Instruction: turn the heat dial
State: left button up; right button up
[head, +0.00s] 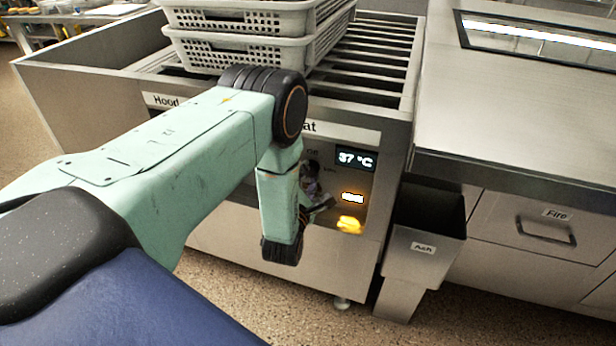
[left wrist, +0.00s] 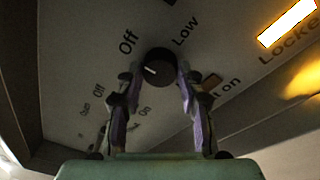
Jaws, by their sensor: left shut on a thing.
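The heat dial (left wrist: 158,68) is a round black knob with a short white mark on its left side in the left wrist view. "Off" and "Low" are printed on the panel around it. My left gripper (left wrist: 157,82) has one finger on each side of the knob and is shut on it. In the head view my left arm reaches in from the left, and my gripper (head: 316,194) is at the metal front panel (head: 232,224), partly hiding the dial area. My right gripper is out of view.
Beside the dial are a display (head: 356,159) reading 37 °C, a lit white indicator (head: 353,197) and a glowing amber light (head: 349,224). Perforated baskets (head: 236,52) are stacked on the slatted top. A bin labelled Ash (head: 423,249) stands close on the right.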

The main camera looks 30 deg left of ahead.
pick_arm(q)
jog(key=shift+w+r, duration=0.1)
jog(key=o, duration=1.2)
jog(key=v, duration=1.2)
